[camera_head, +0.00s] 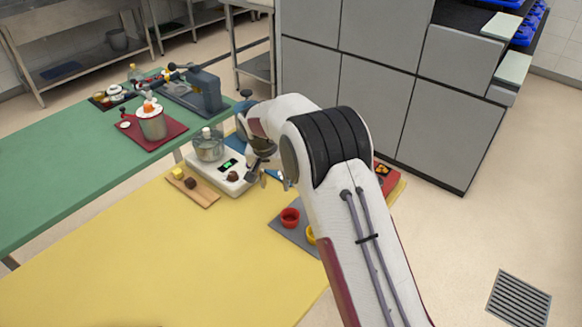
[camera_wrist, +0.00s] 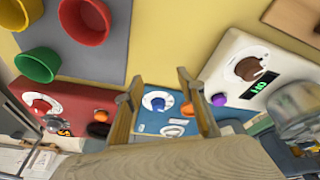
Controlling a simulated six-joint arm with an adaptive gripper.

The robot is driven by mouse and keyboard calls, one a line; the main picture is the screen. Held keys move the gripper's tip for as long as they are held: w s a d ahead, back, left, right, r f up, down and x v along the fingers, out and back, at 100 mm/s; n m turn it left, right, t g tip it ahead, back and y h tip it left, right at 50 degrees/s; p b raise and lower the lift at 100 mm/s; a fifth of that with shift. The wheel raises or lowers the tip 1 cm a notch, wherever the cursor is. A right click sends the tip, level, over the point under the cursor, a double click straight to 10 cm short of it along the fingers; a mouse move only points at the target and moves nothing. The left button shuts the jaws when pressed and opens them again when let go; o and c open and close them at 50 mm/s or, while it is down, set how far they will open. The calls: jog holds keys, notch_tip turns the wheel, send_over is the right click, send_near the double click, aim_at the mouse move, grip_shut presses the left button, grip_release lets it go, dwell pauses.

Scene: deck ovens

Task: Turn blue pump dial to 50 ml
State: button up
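The blue pump (camera_wrist: 147,125) lies at the lower middle of the wrist view, partly hidden by my gripper. Its dial (camera_wrist: 157,101) has a blue knob on a white round scale; the scale marks are too small to read. An orange knob or button (camera_wrist: 187,109) sits to the right of the dial. My gripper (camera_wrist: 160,77) is open and empty, with one finger to each side of the dial in the picture. I cannot tell how far the fingertips are above the panel. In the head view my arm hides most of the pump.
In the wrist view, a red device (camera_wrist: 75,97) is left of the pump and a white device (camera_wrist: 232,63) with a green display is right.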

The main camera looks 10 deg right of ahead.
jog(key=d+n, duration=0.1)
jog(key=w+d+r+n+y, duration=0.1)
jog(key=shift+w+n, duration=0.15)
jog(key=shift+n, duration=0.25)
jog(key=d+n, duration=0.1)
jog(key=w+d+r+n+y, duration=0.1)
jog(key=shift+w+r+n, duration=0.15)
jog(key=shift+w+n, duration=0.05)
jog(key=shift+n, duration=0.1)
jog(key=shift+w+d+r+n+t+y, duration=0.35)
jog(key=shift+w+d+r+n, duration=0.5)
jog(key=shift+n, duration=0.35)
jog(key=shift+w+d+r+n+t+y, duration=0.25)
jog(key=shift+w+d+r+n+y, duration=0.3)
jog(key=shift+d+n, duration=0.5)
jog(key=shift+a, duration=0.2)
jog(key=shift+x, duration=3.8)
jog(key=shift+s, duration=0.1)
grip_shut()
